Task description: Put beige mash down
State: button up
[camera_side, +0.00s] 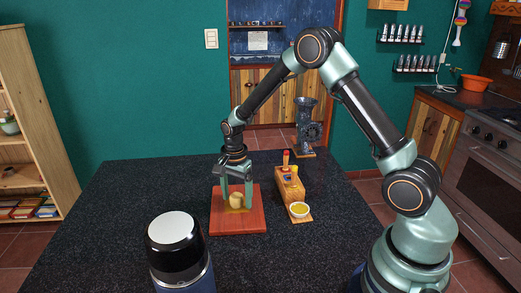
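The beige mash (237,200) is a small pale lump low over the red-brown board (222,222), near the board's middle. My gripper (236,201) points straight down over the board, with one finger on each side of the mash. The fingers look close to the mash, but I cannot tell whether they touch it. A yellowish patch shows on the board just under the mash. I cannot tell whether the mash rests on it.
A grinder (306,125) is at the back right. A dark blue canister (175,250) stands front left. The left tabletop (130,205) is clear.

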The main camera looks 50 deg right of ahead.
aim_at(237, 195)
jog(key=shift+r, duration=0.1)
notch_tip(237, 195, up, 12)
jog(key=f, duration=0.1)
jog(key=s+a+r+n+t, duration=0.2)
jog(key=s+r+n, duration=0.4)
jog(key=s+n, duration=0.2)
jog(key=s+a+r+n+t, duration=0.2)
jog(key=s+r+n, duration=0.3)
jog(key=s+n, duration=0.3)
jog(key=shift+s+a+r+t, duration=0.15)
jog(key=shift+a+r+t, duration=0.2)
jog(key=shift+t, duration=0.45)
dwell(0.5)
